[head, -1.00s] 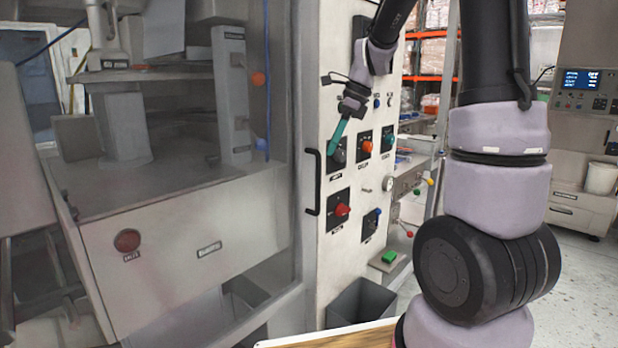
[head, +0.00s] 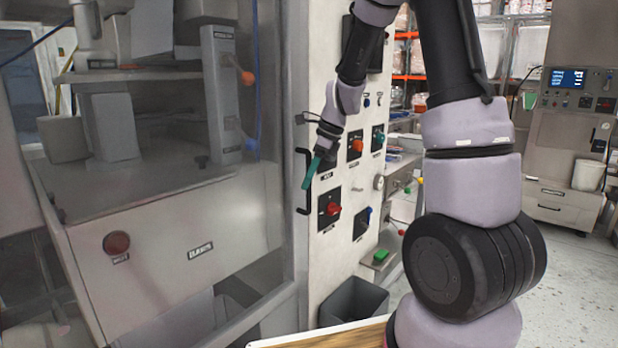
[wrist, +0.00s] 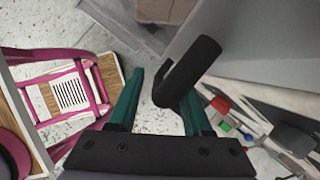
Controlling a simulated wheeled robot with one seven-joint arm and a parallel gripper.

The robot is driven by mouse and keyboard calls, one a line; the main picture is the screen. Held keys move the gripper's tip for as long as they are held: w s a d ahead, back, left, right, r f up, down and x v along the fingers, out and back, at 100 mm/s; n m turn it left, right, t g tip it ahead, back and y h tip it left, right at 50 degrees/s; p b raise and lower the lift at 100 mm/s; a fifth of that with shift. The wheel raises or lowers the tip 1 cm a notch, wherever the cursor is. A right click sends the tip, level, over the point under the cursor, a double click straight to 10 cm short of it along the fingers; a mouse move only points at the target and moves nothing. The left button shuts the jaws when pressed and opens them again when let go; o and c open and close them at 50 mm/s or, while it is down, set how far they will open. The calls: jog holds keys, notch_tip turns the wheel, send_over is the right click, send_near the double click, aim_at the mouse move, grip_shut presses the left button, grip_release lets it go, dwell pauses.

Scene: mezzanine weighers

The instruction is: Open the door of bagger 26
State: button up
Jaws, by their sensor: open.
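The bagger door is a clear panel in a grey metal frame (head: 294,110), at the left in the head view. It looks closed. A black bar handle (head: 302,201) stands upright at its right edge. My gripper (head: 307,184) has green fingers and is at the handle, pointing down at it in the head view. In the wrist view the black handle (wrist: 188,70) reaches in between the open fingers of my gripper (wrist: 163,88), close to the right finger. Whether it touches that finger I cannot tell. I cannot read a number 26.
A white panel with red, green and blue knobs (head: 333,209) is right of the handle. A grey bin (head: 353,300) stands below it. A wooden-topped surface (head: 335,337) is in front. Open floor (head: 580,275) lies at the right. The wrist view shows a pink-framed item (wrist: 62,92).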

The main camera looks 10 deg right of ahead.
grip_shut()
dwell(1.3)
